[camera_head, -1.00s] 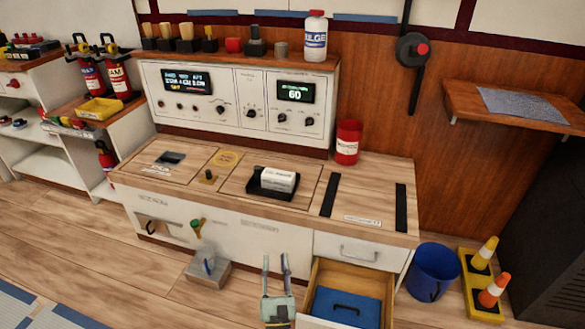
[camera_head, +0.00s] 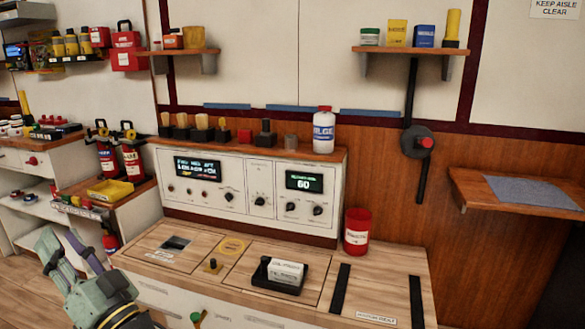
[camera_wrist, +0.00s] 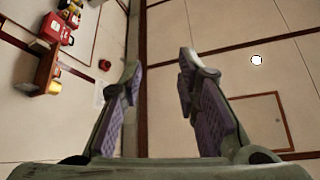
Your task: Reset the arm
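My gripper (camera_head: 62,246) is at the lower left of the head view, in front of the console's left end, with its fingers pointing up. In the wrist view (camera_wrist: 160,78) its two purple-padded fingers stand wide apart with nothing between them. Behind them the wrist view shows pale wall panels with dark red strips. The rest of my arm is mostly cut off by the bottom edge of the head view.
The wooden-topped console (camera_head: 385,290) carries a white block in a black holder (camera_head: 285,273) and a red can (camera_head: 357,232). A white bottle (camera_head: 323,130) stands on the panel unit. A shelf (camera_head: 500,190) juts out at right. Red extinguishers (camera_head: 132,160) stand at left.

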